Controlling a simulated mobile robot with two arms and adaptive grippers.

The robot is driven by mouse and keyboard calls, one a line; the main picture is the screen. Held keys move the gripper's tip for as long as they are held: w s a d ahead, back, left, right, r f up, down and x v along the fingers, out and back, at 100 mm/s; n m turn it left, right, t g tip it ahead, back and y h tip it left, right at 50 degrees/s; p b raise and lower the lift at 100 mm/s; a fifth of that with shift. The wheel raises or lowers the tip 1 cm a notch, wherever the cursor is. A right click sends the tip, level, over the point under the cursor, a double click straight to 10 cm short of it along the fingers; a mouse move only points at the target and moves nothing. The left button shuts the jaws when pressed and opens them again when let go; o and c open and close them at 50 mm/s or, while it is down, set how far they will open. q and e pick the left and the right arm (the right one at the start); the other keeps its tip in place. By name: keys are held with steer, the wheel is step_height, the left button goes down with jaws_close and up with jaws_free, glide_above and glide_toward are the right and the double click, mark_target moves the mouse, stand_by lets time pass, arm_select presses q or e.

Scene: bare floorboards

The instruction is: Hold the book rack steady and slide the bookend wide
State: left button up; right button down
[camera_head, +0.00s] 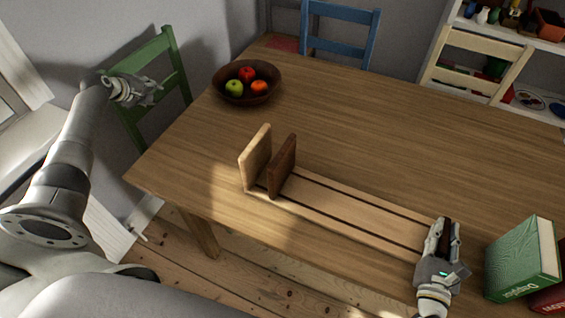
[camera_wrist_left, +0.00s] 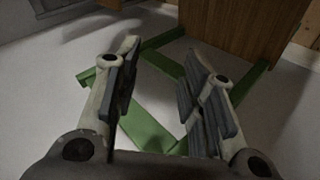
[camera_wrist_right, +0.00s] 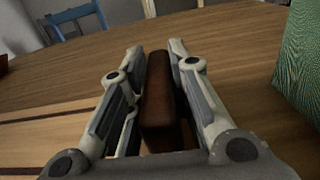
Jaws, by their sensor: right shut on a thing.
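The book rack (camera_head: 345,212) lies on the wooden table as a long pale slatted base with dark grooves. A pale upright panel (camera_head: 256,158) stands at its left end, and a dark brown bookend (camera_head: 283,167) stands upright close beside it. My right gripper (camera_head: 445,230) is at the rack's right end, shut on a dark brown upright end piece (camera_wrist_right: 160,105), which shows between its fingers in the right wrist view. My left gripper (camera_head: 150,92) is open and empty, off the table's left side near the green chair; its parted fingers (camera_wrist_left: 160,90) show in the left wrist view.
A bowl (camera_head: 232,96) with several fruits stands at the table's back left. A green book (camera_head: 522,258) and a red book (camera_head: 549,298) stand at the right, close to my right gripper. A green chair (camera_head: 160,62) and a blue chair (camera_head: 341,35) are around the table.

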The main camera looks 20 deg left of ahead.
arm_select(q)
steer(key=w+d+r+t, duration=0.3)
steer(key=w+d+r, duration=0.15)
steer(key=r, duration=0.35)
steer(key=w+d+r+t, duration=0.2)
steer(key=w+d+r, duration=0.1)
steer(key=w+r, duration=0.4)
steer(key=w+d+r+m+g+h, duration=0.2)
steer(key=d+m+h, duration=0.35)
steer(key=d, duration=1.25)
steer(key=s+d+m+g+h, duration=0.2)
steer(key=d+m+g, duration=0.1)
steer(key=d, duration=0.7)
steer(key=m+g+y, duration=0.5)
steer(key=m+g, duration=0.3)
steer(key=g, duration=0.1)
glide_above(282, 164)
steer(key=w, duration=0.3)
steer(key=shift+n, duration=0.25)
steer(key=f, duration=0.6)
steer(key=shift+w+a+f, duration=0.1)
steer(key=shift+a+f, duration=0.1)
steer(key=shift+a, duration=0.1)
steer(key=shift+s+f+g, duration=0.1)
steer(key=shift+s+g, duration=0.2)
steer(key=shift+s, duration=0.05)
steer(key=shift+s+a+f, duration=0.1)
steer(key=shift+s+f, duration=0.1)
step_height(282, 164, down, 12)
steer(key=shift+r, duration=0.15)
